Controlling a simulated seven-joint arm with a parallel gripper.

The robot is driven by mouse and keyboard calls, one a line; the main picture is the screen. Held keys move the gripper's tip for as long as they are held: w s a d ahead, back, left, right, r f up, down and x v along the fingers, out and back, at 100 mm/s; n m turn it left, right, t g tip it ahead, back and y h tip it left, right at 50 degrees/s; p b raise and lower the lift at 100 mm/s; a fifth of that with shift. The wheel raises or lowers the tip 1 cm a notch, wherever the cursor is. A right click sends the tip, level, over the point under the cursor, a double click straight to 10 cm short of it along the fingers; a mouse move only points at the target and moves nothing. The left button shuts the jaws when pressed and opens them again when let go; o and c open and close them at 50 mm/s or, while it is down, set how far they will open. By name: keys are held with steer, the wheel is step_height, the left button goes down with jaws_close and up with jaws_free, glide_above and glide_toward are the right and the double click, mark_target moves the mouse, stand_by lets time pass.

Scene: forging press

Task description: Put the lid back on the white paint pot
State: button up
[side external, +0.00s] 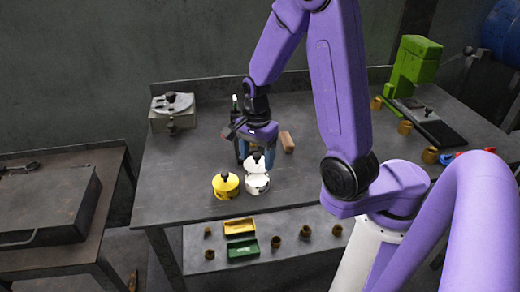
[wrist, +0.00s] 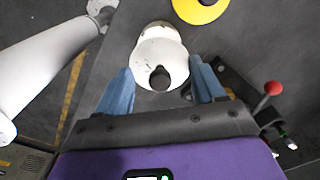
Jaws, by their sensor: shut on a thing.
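The white paint pot (side external: 257,184) stands on the workbench, just right of the yellow pot. Its white body also shows in the wrist view (wrist: 158,31), beyond the lid. The white lid (wrist: 148,59) with a black knob lies between the blue fingers of my gripper (wrist: 161,76), which is shut on it. In the side view my gripper (side external: 256,154) is just behind and above the white pot, and the lid (side external: 254,164) overlaps the pot's top. Whether the lid touches the pot's rim cannot be told.
A yellow pot (side external: 225,187) with a dark knob stands close to the left of the white pot. A wooden block (side external: 287,142) lies behind on the right. A grey device (side external: 172,112) stands at the back left, a green press (side external: 412,66) at the back right.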

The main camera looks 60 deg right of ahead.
mark_target(257, 164)
steer(key=shift+f, duration=2.15)
steer(key=shift+f, duration=0.15)
stand_by(0.9)
steer(key=o, duration=1.1)
steer(key=shift+o, duration=0.2)
steer(key=shift+r, duration=3.5)
jaws_close()
